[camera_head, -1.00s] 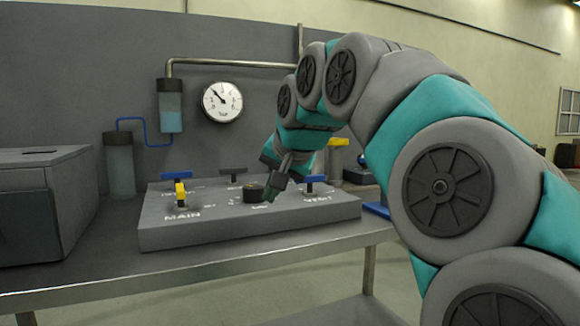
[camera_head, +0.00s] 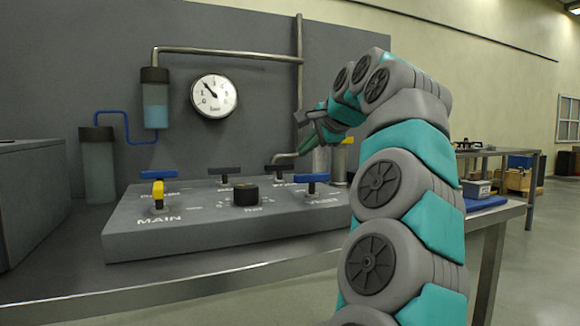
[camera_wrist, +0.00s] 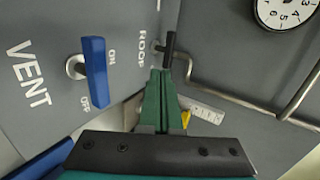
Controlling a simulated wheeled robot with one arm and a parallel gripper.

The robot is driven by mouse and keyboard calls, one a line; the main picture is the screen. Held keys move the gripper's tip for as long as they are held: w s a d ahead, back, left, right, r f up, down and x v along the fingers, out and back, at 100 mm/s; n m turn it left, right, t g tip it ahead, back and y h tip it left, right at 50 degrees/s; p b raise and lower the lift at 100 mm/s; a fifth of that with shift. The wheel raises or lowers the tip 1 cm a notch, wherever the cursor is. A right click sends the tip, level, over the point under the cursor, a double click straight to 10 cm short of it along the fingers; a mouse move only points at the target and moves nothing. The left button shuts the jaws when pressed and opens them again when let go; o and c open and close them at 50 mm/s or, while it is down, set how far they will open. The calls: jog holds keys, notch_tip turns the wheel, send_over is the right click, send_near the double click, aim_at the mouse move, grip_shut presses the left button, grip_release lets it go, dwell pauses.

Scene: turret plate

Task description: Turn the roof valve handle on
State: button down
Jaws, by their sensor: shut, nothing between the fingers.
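The roof valve handle (camera_wrist: 168,48) is a black lever beside the ROOF lettering in the wrist view. In the head view I take it to be the black handle (camera_head: 278,168) at the back right of the grey valve panel (camera_head: 180,238). My gripper (camera_wrist: 160,72) is shut and empty; its green fingers point toward the foot of this handle. Whether they touch it I cannot tell. In the head view my gripper is above the panel's back right, partly hidden by its own body. Any on and off marks for the roof valve are hidden.
The blue VENT handle (camera_head: 311,178) stands in front of the roof handle. A black knob (camera_head: 245,193), a yellow MAIN handle (camera_head: 158,190) and other handles share the panel. A metal pipe (camera_head: 300,80) and a gauge (camera_head: 214,96) are behind.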

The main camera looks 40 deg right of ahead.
jog(key=s+d, duration=0.1)
jog(key=d, duration=0.1)
jog(key=p, duration=0.1)
send_near(288, 169)
jog(key=w+f, duration=0.2)
jog(key=f, duration=0.1)
jog(key=shift+w+d+m+h, duration=0.1)
jog(key=shift+w+m+h, duration=0.05)
jog(key=shift+m+h, duration=0.2)
jog(key=shift+w+d+r+p, duration=0.15)
jog(key=shift+w+d+p, duration=0.05)
jog(key=shift+w+p, duration=0.45)
jog(key=shift+w+d, duration=0.15)
jog(key=shift+w, duration=0.75)
